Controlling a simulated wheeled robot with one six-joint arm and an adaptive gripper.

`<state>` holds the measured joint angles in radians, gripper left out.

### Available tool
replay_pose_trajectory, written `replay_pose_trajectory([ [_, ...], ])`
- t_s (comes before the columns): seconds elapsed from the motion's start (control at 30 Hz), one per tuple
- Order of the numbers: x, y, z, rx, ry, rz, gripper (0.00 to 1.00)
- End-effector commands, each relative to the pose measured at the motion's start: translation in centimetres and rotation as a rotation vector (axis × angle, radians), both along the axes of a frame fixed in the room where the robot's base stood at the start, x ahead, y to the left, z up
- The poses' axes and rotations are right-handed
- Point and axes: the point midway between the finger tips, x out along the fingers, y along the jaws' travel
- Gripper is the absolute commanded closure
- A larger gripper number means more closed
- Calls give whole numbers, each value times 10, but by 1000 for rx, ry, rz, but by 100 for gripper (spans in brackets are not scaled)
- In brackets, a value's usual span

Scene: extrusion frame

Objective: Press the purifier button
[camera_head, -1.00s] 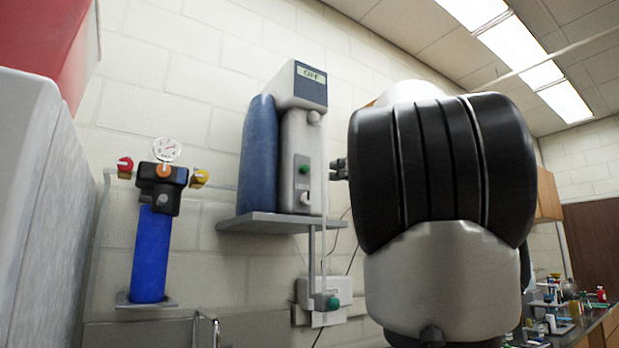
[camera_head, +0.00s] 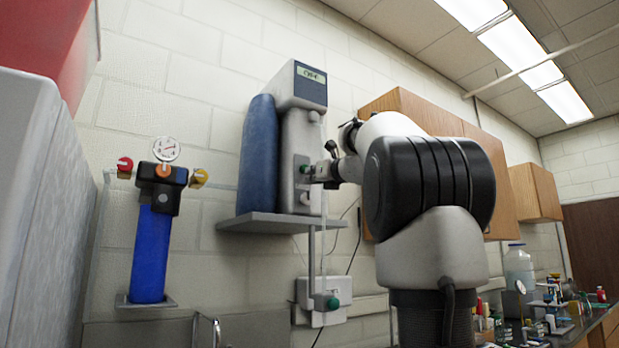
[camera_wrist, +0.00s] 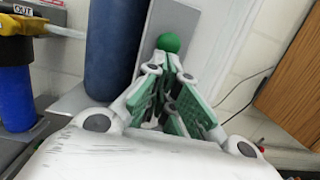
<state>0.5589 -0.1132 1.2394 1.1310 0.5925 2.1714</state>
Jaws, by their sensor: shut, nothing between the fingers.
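The purifier (camera_head: 301,150) is a grey unit with a blue cylinder, on a wall shelf. A small display (camera_head: 311,74) is at its top; its dark text is hard to read. The green button (camera_head: 304,167) sits on its front, partly covered by my gripper. In the wrist view, the green button (camera_wrist: 168,42) is round and just beyond the fingertips. My gripper (camera_head: 315,172) is shut and empty, its tips at the purifier's front beside the button. In the wrist view, my gripper (camera_wrist: 167,62) points at the button; I cannot tell if it touches.
The shelf (camera_head: 270,222) juts out below the purifier. A blue filter (camera_head: 151,258) with a gauge (camera_head: 166,149) and coloured knobs is on the wall at left. Wooden cabinets (camera_head: 484,150) hang behind my arm. A cluttered counter (camera_head: 580,330) is at lower right.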

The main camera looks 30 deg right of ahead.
Motion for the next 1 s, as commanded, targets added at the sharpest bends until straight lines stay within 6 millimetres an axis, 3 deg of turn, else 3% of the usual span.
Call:
replay_pose_trajectory([
  [0.17, 13, 0, 2, -1, 0, 1, 100],
  [0.57, 16, 0, 2, 0, 0, 1, 100],
  [0.73, 33, 0, 2, -1, 1, 1, 100],
  [1.0, 33, 0, 2, 0, -1, 0, 100],
])
